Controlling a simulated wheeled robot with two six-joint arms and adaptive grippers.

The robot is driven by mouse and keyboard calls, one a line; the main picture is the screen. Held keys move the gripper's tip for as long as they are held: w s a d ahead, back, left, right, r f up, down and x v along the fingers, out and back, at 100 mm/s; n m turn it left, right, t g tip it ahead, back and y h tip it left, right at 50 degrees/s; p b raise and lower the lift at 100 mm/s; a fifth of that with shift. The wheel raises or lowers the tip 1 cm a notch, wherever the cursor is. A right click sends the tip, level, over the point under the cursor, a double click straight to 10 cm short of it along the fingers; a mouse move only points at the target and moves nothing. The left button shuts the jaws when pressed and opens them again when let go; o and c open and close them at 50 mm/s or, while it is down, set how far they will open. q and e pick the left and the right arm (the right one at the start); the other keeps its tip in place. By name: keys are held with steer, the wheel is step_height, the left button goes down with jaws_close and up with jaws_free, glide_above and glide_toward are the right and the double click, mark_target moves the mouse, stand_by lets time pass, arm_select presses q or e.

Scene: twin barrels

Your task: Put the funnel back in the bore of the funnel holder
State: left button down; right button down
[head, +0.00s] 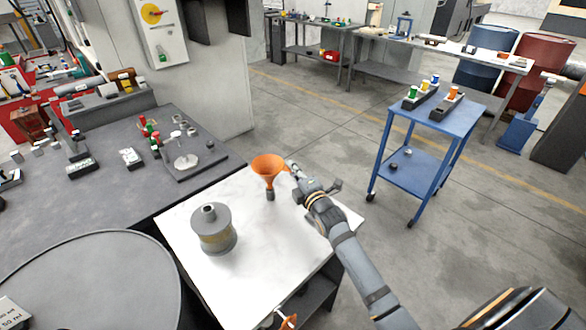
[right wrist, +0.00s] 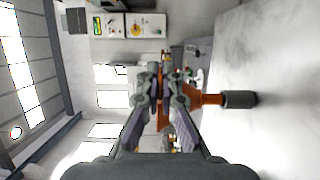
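The orange funnel (head: 268,166) is upright, wide mouth up, near the back edge of the white tabletop. A small dark grey cylinder (head: 270,196), which looks like the funnel holder, is directly under its spout. In the right wrist view the spout (right wrist: 209,99) meets the end of the dark cylinder (right wrist: 240,99); I cannot tell how deep it sits in the bore. My right gripper (head: 291,169) is at the funnel's right side. Its fingers (right wrist: 163,90) are closed on an orange part of the funnel's edge. My left gripper is not in view.
A grey can (head: 214,236) with a narrow neck stands on the white tabletop (head: 295,225), left of the funnel. A large round grey drum top (head: 90,285) is at lower left. A dark bench with small parts is behind. A blue cart (head: 440,115) stands to the right.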

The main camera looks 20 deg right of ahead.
steer(key=shift+f+b, duration=1.45)
steer(key=shift+f, duration=0.4)
steer(key=c, duration=1.4)
jaws_free()
steer(key=shift+c, duration=0.2)
steer(key=s, duration=1.2)
steer(key=shift+d, duration=0.1)
